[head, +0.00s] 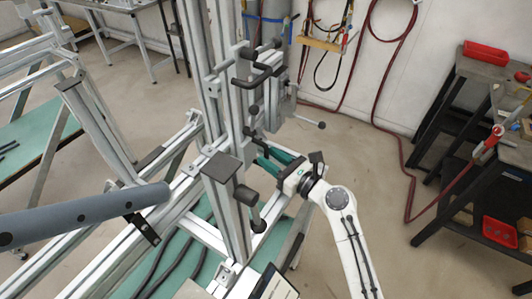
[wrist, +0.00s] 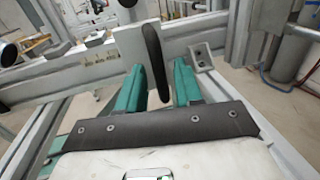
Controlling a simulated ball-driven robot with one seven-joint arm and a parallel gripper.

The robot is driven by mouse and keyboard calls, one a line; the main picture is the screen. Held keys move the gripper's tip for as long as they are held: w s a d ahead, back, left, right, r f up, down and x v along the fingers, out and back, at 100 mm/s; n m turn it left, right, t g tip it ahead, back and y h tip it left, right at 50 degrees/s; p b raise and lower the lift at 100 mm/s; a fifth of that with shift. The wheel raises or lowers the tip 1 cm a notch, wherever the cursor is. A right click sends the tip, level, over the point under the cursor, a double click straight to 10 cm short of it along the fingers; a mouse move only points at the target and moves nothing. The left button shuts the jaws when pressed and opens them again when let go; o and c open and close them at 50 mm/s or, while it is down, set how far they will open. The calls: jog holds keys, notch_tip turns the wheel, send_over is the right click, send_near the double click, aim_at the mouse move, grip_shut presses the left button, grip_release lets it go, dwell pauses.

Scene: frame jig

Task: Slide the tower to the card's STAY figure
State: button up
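The tower, an upright of silver aluminium profile (head: 230,100), rises in the middle of the head view with black levers and clamps on it. My gripper (head: 262,152) is at its right side, its teal fingers pointing at the tower. In the wrist view the two fingers (wrist: 158,80) are apart, and a black upright handle (wrist: 153,58) shows between them, with gaps visible on both sides. I cannot tell how deep it sits between them. A pale card-like panel with a dark edge (head: 274,287) is partly cut off at the bottom; its writing is not readable.
A long silver rail (head: 105,262) runs to the lower left, with a grey tube (head: 90,212) crossing in front. Small dark marks (wrist: 100,60) show on a beam in the wrist view. Dark benches (head: 470,130) with red trays stand at right.

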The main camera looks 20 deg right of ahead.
jog(key=shift+x, duration=1.05)
grip_shut()
